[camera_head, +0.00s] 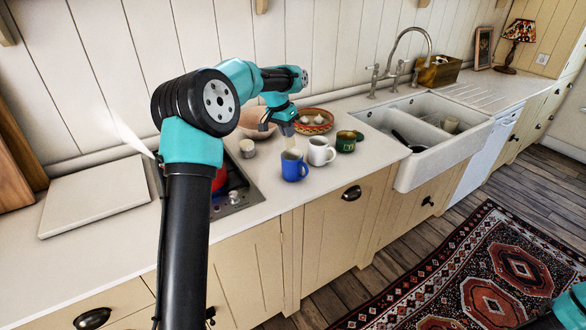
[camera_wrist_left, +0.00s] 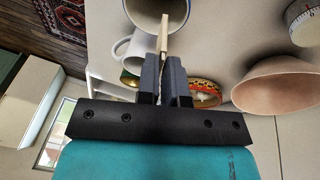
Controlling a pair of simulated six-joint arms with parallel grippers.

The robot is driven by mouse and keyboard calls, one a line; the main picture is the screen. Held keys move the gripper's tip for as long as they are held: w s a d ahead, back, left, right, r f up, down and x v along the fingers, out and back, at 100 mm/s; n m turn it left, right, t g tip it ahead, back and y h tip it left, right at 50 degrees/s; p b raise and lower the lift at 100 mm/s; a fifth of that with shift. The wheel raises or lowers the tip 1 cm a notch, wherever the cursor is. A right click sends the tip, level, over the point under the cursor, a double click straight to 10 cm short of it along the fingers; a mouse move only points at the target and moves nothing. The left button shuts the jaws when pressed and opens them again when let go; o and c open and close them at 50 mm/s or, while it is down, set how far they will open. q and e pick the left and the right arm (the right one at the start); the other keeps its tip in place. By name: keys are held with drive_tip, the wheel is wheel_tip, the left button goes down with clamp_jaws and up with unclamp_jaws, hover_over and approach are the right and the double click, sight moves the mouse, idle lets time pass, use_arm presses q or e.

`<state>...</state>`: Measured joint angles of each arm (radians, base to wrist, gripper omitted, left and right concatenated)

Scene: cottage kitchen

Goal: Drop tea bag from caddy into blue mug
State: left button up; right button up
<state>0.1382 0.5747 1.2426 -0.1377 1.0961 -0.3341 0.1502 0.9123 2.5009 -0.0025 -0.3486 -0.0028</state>
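My left gripper (camera_head: 288,133) is above the blue mug (camera_head: 291,170), pointing down. In the left wrist view its fingers (camera_wrist_left: 165,82) are shut on a thin tan piece, which looks like the tea bag (camera_wrist_left: 163,38). In that view the tea bag's end overlaps the open mouth of the mug (camera_wrist_left: 150,8); whether it touches the mug I cannot tell. The blue mug stands upright on the counter near its front edge. My right gripper is not in view; only a bit of teal arm shows at lower right.
Behind are a patterned bowl (camera_head: 330,124) and a pinkish bowl (camera_head: 250,120). A small round dial (camera_head: 247,149) and a hob (camera_head: 235,188) lie left. A sink (camera_head: 420,165) is right.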

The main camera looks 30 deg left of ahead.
use_arm(q)
drive_tip(key=shift+f, duration=1.7)
drive_tip(key=o, duration=0.6)
drive_tip(key=shift+o, duration=0.2)
drive_tip(key=shift+r, duration=0.15)
drive_tip(key=v, duration=1.7)
